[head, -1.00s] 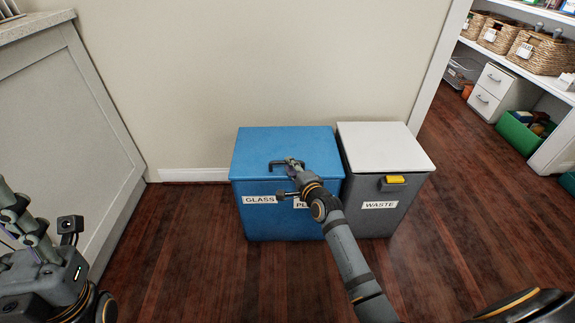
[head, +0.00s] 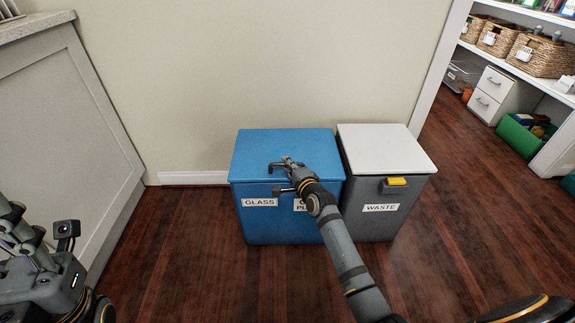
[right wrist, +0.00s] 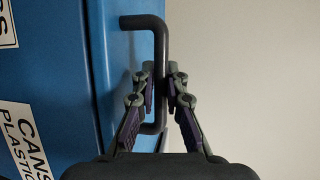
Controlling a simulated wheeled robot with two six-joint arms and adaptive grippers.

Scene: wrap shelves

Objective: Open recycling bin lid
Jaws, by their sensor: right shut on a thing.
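The blue recycling bin (head: 285,225) stands against the wall, with a GLASS label and a partly hidden second label on its front. Its blue lid (head: 258,147) lies flat and looks closed. A dark bar handle (head: 275,168) is on the lid. It also shows in the right wrist view (right wrist: 160,48). My right gripper (right wrist: 159,80) is shut on the handle, one finger on each side of the bar. It also shows in the head view (head: 288,163). My left gripper (head: 22,235) is at the lower left, far from the bin; its jaw opening is unclear.
A grey waste bin (head: 372,220) with a white lid and yellow-topped latch stands close beside the blue bin on the right. A grey cabinet (head: 65,130) is at left. Shelves with baskets (head: 540,55) are at far right. The floor in front is clear.

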